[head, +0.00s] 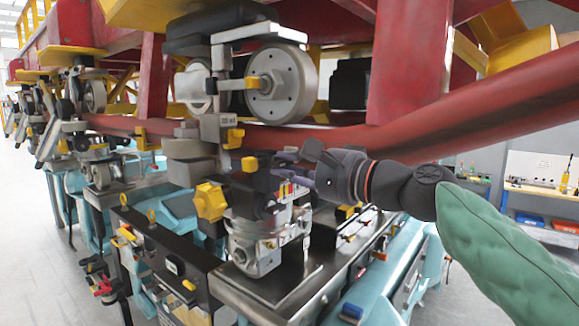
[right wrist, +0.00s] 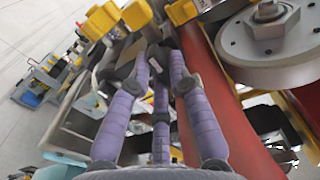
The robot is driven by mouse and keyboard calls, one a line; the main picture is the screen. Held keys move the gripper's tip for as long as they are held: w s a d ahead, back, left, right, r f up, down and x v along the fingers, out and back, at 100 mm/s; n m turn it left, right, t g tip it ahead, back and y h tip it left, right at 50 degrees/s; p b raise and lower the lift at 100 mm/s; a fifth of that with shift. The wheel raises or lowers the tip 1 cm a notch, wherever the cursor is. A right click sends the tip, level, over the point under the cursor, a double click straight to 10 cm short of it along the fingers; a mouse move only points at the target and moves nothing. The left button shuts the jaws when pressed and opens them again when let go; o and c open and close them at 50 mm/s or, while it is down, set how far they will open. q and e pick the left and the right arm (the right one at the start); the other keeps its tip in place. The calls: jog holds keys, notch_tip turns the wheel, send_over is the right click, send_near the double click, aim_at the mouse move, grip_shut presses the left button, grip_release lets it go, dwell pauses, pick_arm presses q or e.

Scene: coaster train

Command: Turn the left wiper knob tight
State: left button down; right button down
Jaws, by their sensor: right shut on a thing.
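A yellow star-shaped knob (head: 211,201) faces outward on the left of the metal unit under the red beam. A smaller yellow knob (head: 250,164) sits just above and right of it. I cannot tell for sure which part is the left wiper knob. My right gripper (head: 287,172) reaches in from the right, against the dark upper part of the unit. In the right wrist view its purple fingers (right wrist: 156,62) close together on a dark part; the fingers mostly hide it. Yellow knobs (right wrist: 101,22) show beyond the fingertips. My left gripper is out of view.
A large grey wheel (head: 282,84) hangs above the gripper; it also shows in the right wrist view (right wrist: 268,40). The red beam (head: 470,105) runs close above my right arm. A dark bench (head: 262,293) lies below. Open floor (head: 28,215) is at left.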

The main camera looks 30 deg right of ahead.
jog(key=shift+f, duration=0.1)
jog(key=c, duration=1.1)
grip_release()
jog(key=shift+c, duration=0.2)
notch_tip(320, 180, up, 10)
